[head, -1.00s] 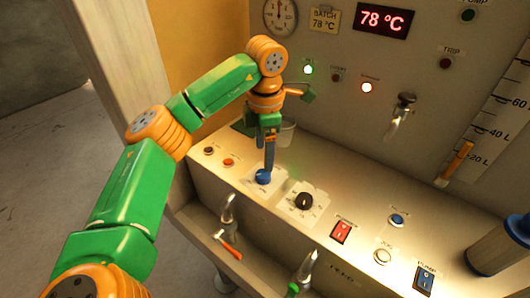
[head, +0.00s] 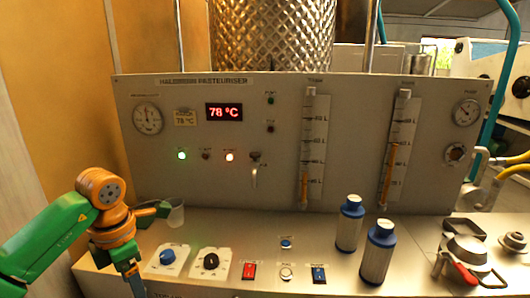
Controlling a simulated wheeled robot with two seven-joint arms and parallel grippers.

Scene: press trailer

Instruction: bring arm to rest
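My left arm comes in from the left in green and orange links. Its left gripper (head: 136,284) points down at the lower left, in front of the panel and just left of a blue knob (head: 167,257). The fingers run to the bottom edge, and their gap cannot be made out. The knob shows clear of the gripper on its white plate. My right arm and gripper are not in view.
A black dial (head: 211,261), red switch (head: 249,271) and blue switch (head: 319,274) line the console. A clear cup (head: 176,214) stands behind the arm. Two blue-capped filters (head: 348,226) (head: 378,254) stand right of centre. Metal fittings (head: 467,250) lie at far right. The display (head: 224,112) reads 78 °C.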

